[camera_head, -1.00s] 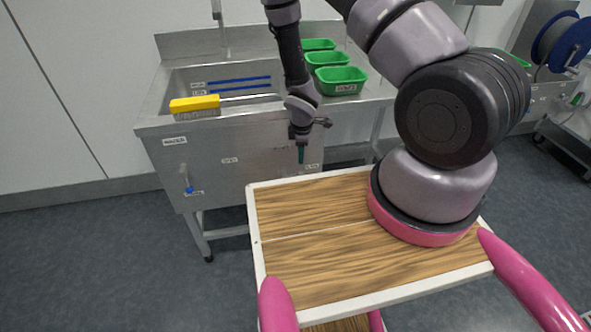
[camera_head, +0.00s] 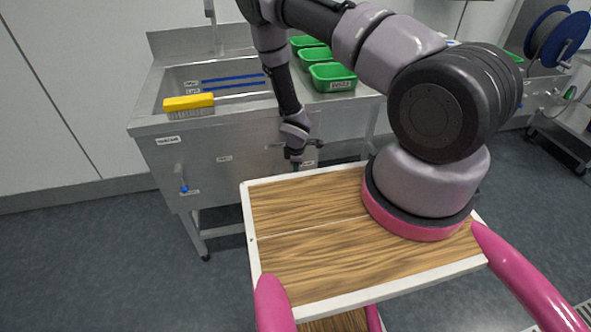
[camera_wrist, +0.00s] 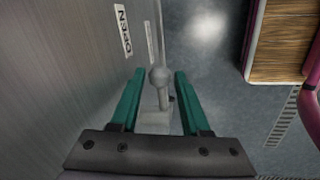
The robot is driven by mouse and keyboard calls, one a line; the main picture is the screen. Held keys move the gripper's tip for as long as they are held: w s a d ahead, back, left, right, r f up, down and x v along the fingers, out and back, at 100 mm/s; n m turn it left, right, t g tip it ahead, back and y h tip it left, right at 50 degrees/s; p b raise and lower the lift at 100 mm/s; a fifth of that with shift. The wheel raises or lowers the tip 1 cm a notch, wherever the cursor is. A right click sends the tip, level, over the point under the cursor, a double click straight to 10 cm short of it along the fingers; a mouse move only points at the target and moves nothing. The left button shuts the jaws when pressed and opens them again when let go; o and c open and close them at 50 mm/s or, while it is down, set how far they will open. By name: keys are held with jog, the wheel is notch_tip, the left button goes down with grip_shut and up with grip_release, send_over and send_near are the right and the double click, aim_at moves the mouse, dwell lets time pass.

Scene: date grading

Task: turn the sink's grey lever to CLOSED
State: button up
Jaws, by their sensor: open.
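The sink (camera_head: 225,150) is a steel basin unit with a flat front panel. In the wrist view the grey lever (camera_wrist: 162,98) has a round knob and a stem rising from a pale block beside the panel. My gripper (camera_wrist: 157,98) is open, with one green finger on each side of the lever and gaps on both sides. A label (camera_wrist: 123,30) on the panel appears upside down and seems to read OPEN. In the head view my gripper (camera_head: 296,166) is low in front of the panel's right part, and my arm hides the lever there.
A blue-tipped tap (camera_head: 182,179) is on the panel's left. A yellow brush (camera_head: 189,103) lies on the sink's front rim. Several green bins, one in front (camera_head: 333,77), stand on the right counter. My wooden-topped deck is close below the gripper.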

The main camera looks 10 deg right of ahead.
grip_shut()
dwell(1.4)
